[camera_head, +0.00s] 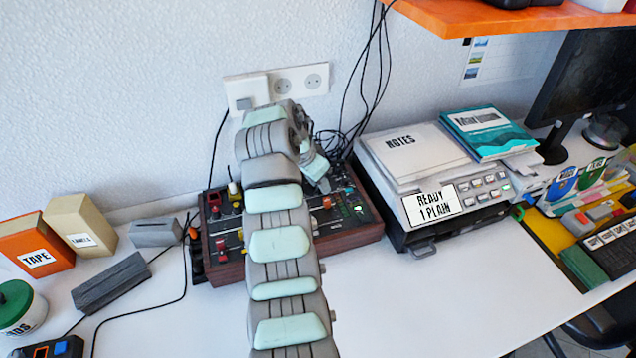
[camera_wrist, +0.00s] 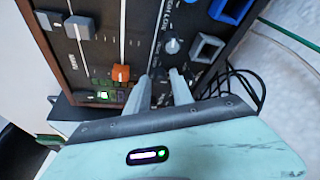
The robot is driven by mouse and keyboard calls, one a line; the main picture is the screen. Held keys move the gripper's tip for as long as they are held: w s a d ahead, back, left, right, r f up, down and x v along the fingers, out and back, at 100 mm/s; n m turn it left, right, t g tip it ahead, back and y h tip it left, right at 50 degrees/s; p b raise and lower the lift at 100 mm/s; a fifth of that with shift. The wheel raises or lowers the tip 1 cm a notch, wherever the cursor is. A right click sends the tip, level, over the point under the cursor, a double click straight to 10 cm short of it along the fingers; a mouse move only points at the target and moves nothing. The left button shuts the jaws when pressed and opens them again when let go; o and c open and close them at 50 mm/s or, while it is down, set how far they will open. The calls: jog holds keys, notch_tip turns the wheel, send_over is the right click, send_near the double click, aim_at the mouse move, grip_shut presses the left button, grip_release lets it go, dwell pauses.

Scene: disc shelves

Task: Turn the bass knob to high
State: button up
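The dark mixer panel (camera_head: 226,246) with wooden sides lies on the white desk, partly hidden by my arm in the head view. I cannot tell which knob is the bass knob; the labels are too small or blurred. My gripper (camera_wrist: 164,76) is over the panel, its two fingers a narrow gap apart, near the grey knob. In the head view my gripper (camera_head: 322,180) is at the panel's back right.
A printer (camera_head: 432,205) with papers stands right of the mixer. Black cables (camera_head: 350,140) hang behind it near a wall socket (camera_head: 300,80). An orange box (camera_head: 38,245) and a tan box (camera_head: 80,225) stand left.

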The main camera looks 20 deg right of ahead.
jog(key=shift+c, duration=0.3)
grip_shut()
jog(key=shift+r, duration=0.1)
jog(key=shift+a+m+g+p, duration=0.1)
jog(key=shift+m+g+p, duration=0.2)
jog(key=shift+m+p, duration=0.25)
jog(key=shift+w+m+p, duration=0.1)
jog(key=shift+m+p, duration=0.25)
jog(key=shift+m, duration=0.4)
jog(key=shift+g+h, duration=0.3)
